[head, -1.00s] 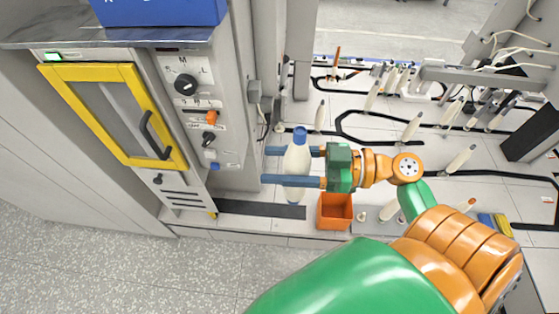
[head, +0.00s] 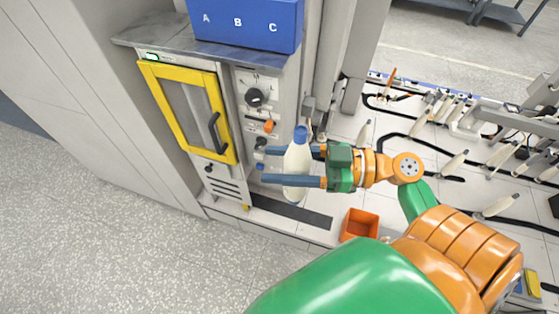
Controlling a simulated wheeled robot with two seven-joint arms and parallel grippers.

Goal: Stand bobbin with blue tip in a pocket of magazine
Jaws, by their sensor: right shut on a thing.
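The bobbin with the blue tip (head: 299,158) is a cream, bottle-shaped piece, held roughly upright with its blue tip on top. My right gripper (head: 273,166) is shut on it, with one blue finger across its upper part and the other lower down. The bobbin is in the air in front of the cabinet's right side. A blue box (head: 246,22) marked A, B, C stands on the cabinet top at the upper edge. I cannot tell whether it is the magazine, and no pockets show. My left gripper is not in view.
The grey cabinet top (head: 150,35) sits above a yellow-framed door (head: 188,108) and a knob panel (head: 256,97). An orange bin (head: 359,225) is below right of my gripper. The floor at left is clear.

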